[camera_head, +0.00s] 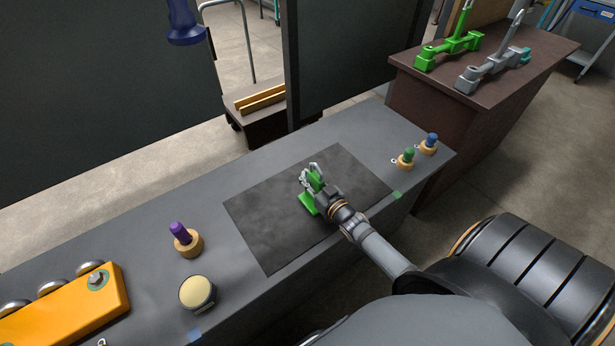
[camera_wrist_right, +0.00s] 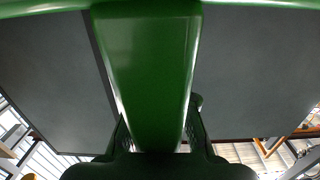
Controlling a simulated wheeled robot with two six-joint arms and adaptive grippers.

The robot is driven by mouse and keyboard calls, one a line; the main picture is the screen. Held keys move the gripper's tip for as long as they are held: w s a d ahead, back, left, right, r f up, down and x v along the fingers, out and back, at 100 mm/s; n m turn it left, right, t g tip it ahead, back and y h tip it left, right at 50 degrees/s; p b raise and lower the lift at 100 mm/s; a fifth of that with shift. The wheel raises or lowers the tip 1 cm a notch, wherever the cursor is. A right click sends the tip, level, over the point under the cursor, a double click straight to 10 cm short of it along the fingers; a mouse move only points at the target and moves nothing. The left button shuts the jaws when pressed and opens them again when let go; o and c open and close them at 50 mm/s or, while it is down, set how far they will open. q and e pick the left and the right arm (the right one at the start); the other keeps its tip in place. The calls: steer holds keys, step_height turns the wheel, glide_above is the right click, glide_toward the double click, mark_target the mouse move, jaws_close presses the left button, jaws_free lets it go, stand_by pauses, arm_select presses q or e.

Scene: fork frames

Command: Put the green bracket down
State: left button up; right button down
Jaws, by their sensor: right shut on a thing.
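The green bracket (camera_head: 308,204) is over the dark mat (camera_head: 262,236) on the grey bench, near the mat's middle. My right gripper (camera_head: 314,181) is shut on it and partly hides it. I cannot tell whether the bracket touches the mat or is held just above it. In the right wrist view the green bracket (camera_wrist_right: 150,65) runs up the middle, large and close, between the dark fingers at the bottom. My left gripper is not in view.
A purple-topped peg (camera_head: 181,234), a round pale-topped jar (camera_head: 197,292) and an orange block (camera_head: 70,312) stand left on the bench. Green (camera_head: 406,158) and blue (camera_head: 430,143) pegs stand right. A brown table (camera_head: 545,50) holds a green fixture (camera_head: 452,46) and a grey one (camera_head: 488,68).

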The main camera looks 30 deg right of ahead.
steer(key=c, duration=1.2)
jaws_free()
steer(key=shift+r, duration=0.15)
steer(key=shift+s+r+p, duration=0.35)
steer(key=shift+r+p, duration=0.25)
steer(key=shift+p, duration=0.2)
steer(key=s+p, duration=0.2)
steer(key=s, duration=0.9)
steer(key=shift+s+d+r, duration=0.15)
steer(key=shift+d, duration=0.25)
